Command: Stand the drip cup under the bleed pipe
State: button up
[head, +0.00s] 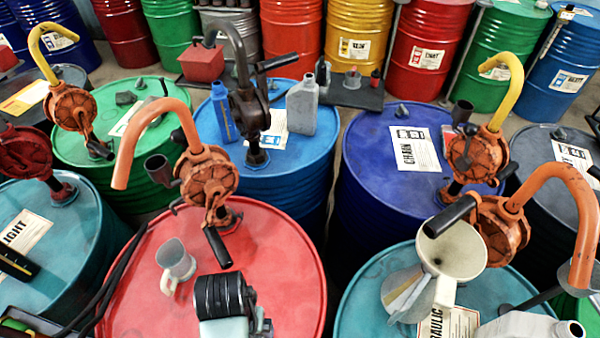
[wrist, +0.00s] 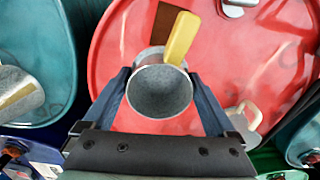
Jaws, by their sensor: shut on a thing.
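In the wrist view a grey, round, open-topped cup (wrist: 160,92), which I take for the drip cup, sits between the two dark fingers of my gripper (wrist: 163,85), which is shut on it. Its mouth faces the camera. A yellow strip (wrist: 182,38) shows at its far rim; I cannot tell if it belongs to it. In the head view my gripper (head: 226,300) is over the front of the red drum (head: 285,265), and the cup is hidden. An orange pump (head: 207,178) with a curved pipe stands at that drum's back. I cannot tell which pipe is the bleed pipe.
A grey jug (head: 175,260) with a pale handle stands on the red drum, left of my gripper. A cream funnel (head: 455,255) is over the teal drum at right. A black crank grip (head: 218,248) hangs close behind my gripper. The red drum's right side is bare.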

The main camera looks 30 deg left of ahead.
jog(key=w+d+f+m+b, duration=0.1)
jog(key=w+d+m+b, duration=0.1)
jog(key=w+d, duration=0.4)
jog(key=w+d+f+m+b, duration=0.1)
jog(key=w+d, duration=0.4)
jog(key=d, duration=0.6)
jog(key=shift+w+d+m+b, duration=0.25)
jog(key=shift+w+m+b, duration=0.1)
jog(key=shift+m+b, duration=0.45)
jog(key=shift+a, duration=0.1)
